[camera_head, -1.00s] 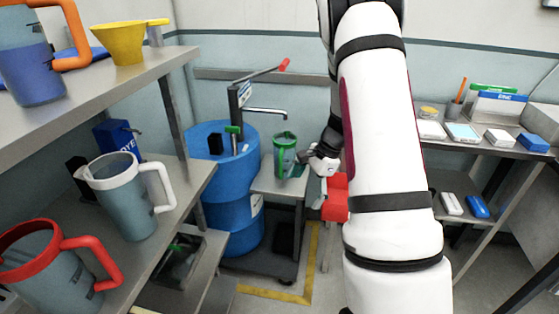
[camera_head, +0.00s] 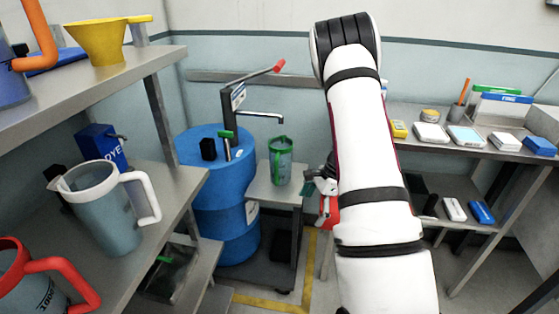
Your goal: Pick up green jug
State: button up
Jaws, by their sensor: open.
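The green jug (camera_head: 281,161) has a green rim and handle and a see-through body. It stands upright on a small grey stand (camera_head: 262,191) beside a blue drum. My gripper (camera_head: 308,183) is just right of the jug and slightly lower in the picture. It is open and empty, with a gap between it and the jug. My white arm hides part of the gripper.
The blue drum (camera_head: 225,185) carries a hand pump whose spout (camera_head: 262,113) reaches over beside the jug. Shelves at left hold a white-handled jug (camera_head: 110,205), a red-handled jug (camera_head: 25,285) and a yellow funnel (camera_head: 98,40). A bench with boxes stands at right.

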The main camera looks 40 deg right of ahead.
aim_at(281, 148)
jog(key=i+l, duration=0.15)
jog(key=l, duration=0.25)
jog(key=i+l+u, duration=0.15)
jog(key=l, duration=0.2)
jog(key=i+l, duration=0.15)
jog(key=l, duration=0.25)
jog(key=i+l+u, duration=0.15)
jog(key=l, duration=0.25)
jog(key=i+l, duration=0.15)
jog(key=l, duration=0.25)
jog(key=u, duration=0.05)
